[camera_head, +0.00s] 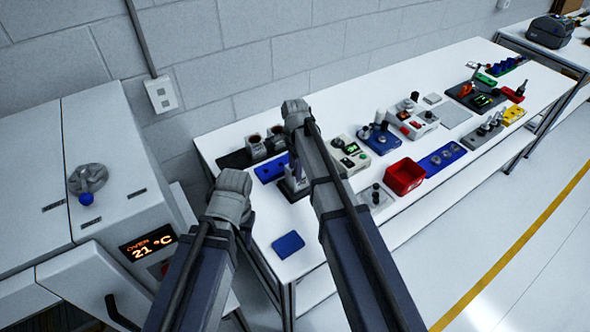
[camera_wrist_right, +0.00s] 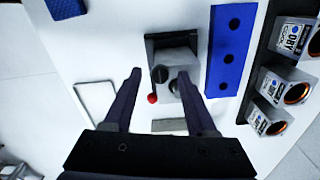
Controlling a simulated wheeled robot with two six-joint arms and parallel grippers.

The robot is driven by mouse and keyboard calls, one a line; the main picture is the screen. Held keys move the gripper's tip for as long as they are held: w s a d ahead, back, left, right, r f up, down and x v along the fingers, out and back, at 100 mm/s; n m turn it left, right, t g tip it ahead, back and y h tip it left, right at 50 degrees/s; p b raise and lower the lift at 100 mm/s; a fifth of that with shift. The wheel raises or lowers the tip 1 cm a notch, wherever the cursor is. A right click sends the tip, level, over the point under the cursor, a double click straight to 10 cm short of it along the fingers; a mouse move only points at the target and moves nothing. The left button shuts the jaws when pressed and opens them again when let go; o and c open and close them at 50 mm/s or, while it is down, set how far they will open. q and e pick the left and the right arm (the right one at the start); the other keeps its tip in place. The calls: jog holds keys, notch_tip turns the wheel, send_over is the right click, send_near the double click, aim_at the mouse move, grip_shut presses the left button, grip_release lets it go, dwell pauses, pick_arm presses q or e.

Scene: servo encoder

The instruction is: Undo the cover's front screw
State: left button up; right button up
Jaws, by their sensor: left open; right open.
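A small grey unit (camera_wrist_right: 178,42) sits on the white bench in the right wrist view. It carries a dark round slotted part (camera_wrist_right: 160,74), a second dark round part and a red ball-tipped lever (camera_wrist_right: 153,98). I cannot tell which part is the cover's front screw. My right gripper (camera_wrist_right: 160,76) is open, its two fingers either side of the unit's near end, with nothing visibly gripped. In the head view the unit (camera_head: 294,187) is partly hidden by my right arm. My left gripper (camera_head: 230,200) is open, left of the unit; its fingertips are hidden.
A blue plate with holes (camera_wrist_right: 232,45) lies right of the unit, beside a black tray of labelled cans (camera_wrist_right: 272,88). A blue pad (camera_head: 288,243) lies near the front edge. A red bin (camera_head: 404,176) and several devices stand further right. A grey cabinet (camera_head: 110,170) is at left.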

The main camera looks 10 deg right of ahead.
grip_shut()
dwell(0.7)
jog(key=n, duration=0.5)
jog(key=shift+n, duration=0.4)
jog(key=n, duration=1.2)
jog(key=shift+n, duration=0.3)
jog(key=n, duration=0.5)
jog(key=shift+s, duration=0.1)
jog(key=shift+n, duration=0.3)
grip_release()
